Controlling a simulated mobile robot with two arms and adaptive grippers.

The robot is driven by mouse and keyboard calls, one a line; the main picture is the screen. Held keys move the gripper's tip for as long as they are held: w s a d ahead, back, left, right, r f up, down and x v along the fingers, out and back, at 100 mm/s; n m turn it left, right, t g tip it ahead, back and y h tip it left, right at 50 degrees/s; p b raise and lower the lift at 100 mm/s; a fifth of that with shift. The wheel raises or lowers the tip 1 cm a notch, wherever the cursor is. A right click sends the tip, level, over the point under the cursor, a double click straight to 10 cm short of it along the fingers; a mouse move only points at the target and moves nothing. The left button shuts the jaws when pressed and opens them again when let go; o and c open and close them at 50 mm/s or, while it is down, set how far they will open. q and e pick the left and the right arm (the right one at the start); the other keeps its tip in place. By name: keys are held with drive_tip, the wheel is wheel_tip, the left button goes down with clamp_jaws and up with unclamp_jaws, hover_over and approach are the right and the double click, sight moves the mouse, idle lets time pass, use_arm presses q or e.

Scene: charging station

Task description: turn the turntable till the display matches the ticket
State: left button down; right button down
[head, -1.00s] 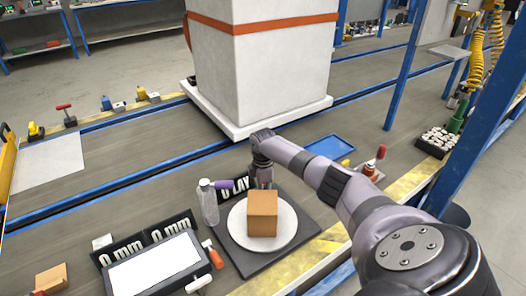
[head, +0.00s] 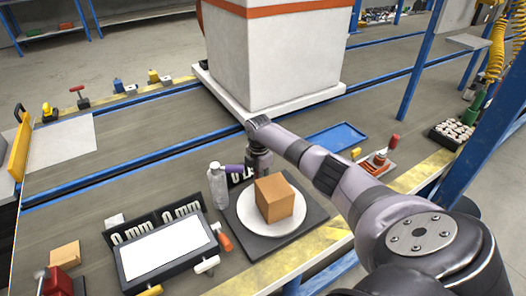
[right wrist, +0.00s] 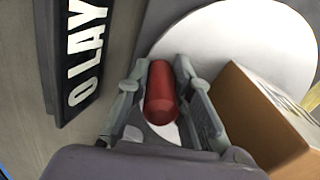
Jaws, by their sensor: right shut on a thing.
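The turntable is a white disc (head: 246,214) on a dark square base (head: 312,212). A brown cardboard box (head: 274,200) stands on it, turned with an edge toward me. My right gripper (head: 259,170) is at the disc's far rim, behind the box. In the right wrist view, its fingers (right wrist: 160,92) are shut on a red knob (right wrist: 160,95) over the disc. A black display (right wrist: 86,55) beside the turntable reads "0 LAY"; it is partly hidden in the head view. Two displays (head: 133,233) read "0 mm". No ticket text is readable. My left gripper is not in view.
A framed white panel (head: 165,248) and an orange-handled tool (head: 224,241) lie at the left front. A blue tray (head: 337,137) lies behind right. A large white block (head: 272,60) stands at the back.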

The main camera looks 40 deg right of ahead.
drive_tip(key=shift+w+a+n, duration=0.1)
drive_tip(key=shift+a+n, duration=0.55)
drive_tip(key=shift+n, duration=0.15)
drive_tip(key=shift+a, duration=0.1)
drive_tip(key=c, duration=1.4)
unclamp_jaws()
wheel_tip(320, 180, up, 12)
drive_tip(key=shift+r, duration=0.1)
